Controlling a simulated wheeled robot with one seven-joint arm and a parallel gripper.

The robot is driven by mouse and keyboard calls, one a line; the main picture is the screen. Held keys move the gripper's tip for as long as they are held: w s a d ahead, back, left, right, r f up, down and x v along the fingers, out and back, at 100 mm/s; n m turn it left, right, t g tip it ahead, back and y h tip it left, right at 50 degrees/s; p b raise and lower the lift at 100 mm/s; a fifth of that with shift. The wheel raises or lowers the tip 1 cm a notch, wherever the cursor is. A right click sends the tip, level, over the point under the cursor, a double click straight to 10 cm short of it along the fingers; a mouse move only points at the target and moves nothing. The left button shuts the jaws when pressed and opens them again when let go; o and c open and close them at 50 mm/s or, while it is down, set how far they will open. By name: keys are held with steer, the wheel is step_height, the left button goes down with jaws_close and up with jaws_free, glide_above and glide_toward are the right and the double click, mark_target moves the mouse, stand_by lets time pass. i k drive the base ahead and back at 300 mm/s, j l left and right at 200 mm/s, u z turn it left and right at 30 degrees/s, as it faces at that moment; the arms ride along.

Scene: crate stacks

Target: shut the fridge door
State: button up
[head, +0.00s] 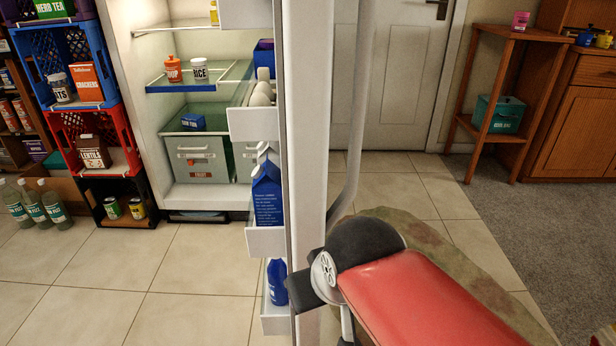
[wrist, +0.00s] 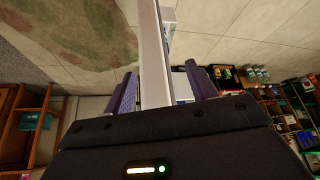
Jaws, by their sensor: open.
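The fridge (head: 220,190) stands open on the left in the head view, with its lit shelves and drawers showing. Its white door (head: 307,130) is swung wide and seen nearly edge-on, with loaded door shelves on its left side. My gripper (wrist: 160,72) is open in the wrist view, with one purple finger on each side of the door's pale edge (wrist: 153,50). I cannot tell whether either finger touches the door. In the head view, my red arm reaches the door from the lower right, and the fingers are hidden there.
Stacked crates (head: 95,130) and several bottles (head: 40,205) stand left of the fridge. A blue carton (head: 267,195) sits on a door shelf. A wooden stand (head: 500,90) and a cabinet (head: 575,110) are at the right. The tiled floor before the fridge (head: 150,290) is clear.

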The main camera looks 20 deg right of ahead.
mark_target(303, 30)
steer(key=l+u, duration=0.25)
steer(key=l, duration=1.15)
steer(key=k, duration=0.3)
steer(key=k+j+u, duration=0.2)
steer(key=k+j, duration=0.1)
steer(key=j, duration=0.05)
